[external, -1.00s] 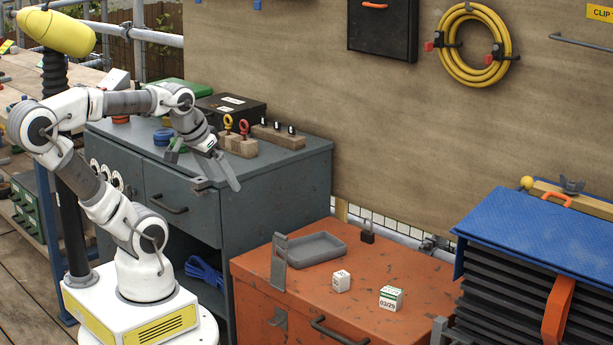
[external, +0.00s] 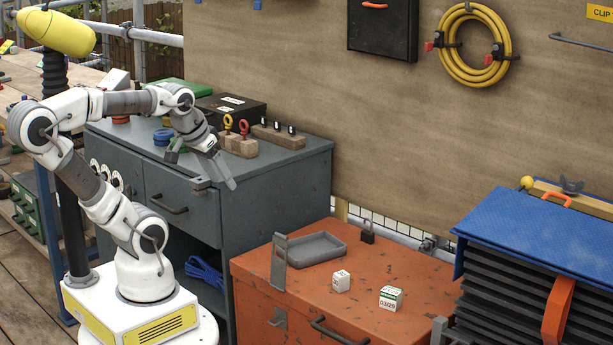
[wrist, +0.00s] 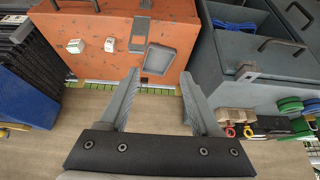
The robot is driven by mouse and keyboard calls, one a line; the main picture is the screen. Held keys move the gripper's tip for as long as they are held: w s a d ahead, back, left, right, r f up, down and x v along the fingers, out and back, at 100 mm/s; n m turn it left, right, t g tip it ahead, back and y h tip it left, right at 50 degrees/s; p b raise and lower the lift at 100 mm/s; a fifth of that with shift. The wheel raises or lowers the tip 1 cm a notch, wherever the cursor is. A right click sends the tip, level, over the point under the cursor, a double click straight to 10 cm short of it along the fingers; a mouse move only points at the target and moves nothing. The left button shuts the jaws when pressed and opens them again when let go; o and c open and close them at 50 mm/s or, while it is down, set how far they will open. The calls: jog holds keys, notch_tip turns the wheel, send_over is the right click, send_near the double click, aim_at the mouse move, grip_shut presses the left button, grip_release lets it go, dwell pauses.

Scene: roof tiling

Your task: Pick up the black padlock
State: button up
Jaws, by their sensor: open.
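The black padlock (external: 367,232) stands upright near the back edge of the orange chest (external: 420,275), just right of a grey tray (external: 317,247).
A grey upright bracket (external: 279,264) stands left of the tray. The grey cabinet (external: 270,190) is at left, a blue-topped stack (external: 540,240) at right.

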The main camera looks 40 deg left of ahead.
jog(key=w+a+f+m+t+y+p, duration=0.1)
jog(key=w+a+f+m, duration=0.15)
jog(key=w, duration=0.85)
jog(key=w+a+f+m+t+y, duration=0.1)
jog(key=w+a+f, duration=0.2)
jog(key=w, duration=0.9)
jog(key=m+t+h+p, duration=0.1)
jog(key=m+t+h, duration=0.25)
jog(key=h, duration=0.65)
send_near(370, 231)
jog(key=shift+n, duration=0.3)
jog(key=b+x, duration=0.1)
jog(key=x, duration=0.2)
jog(key=r+b+x, duration=0.1)
jog(key=x, duration=0.2)
jog(key=w+r+b+x, duration=0.1)
jog(key=x, duration=0.2)
jog(key=shift+w+f, duration=0.15)
jog(key=shift+w, duration=0.15)
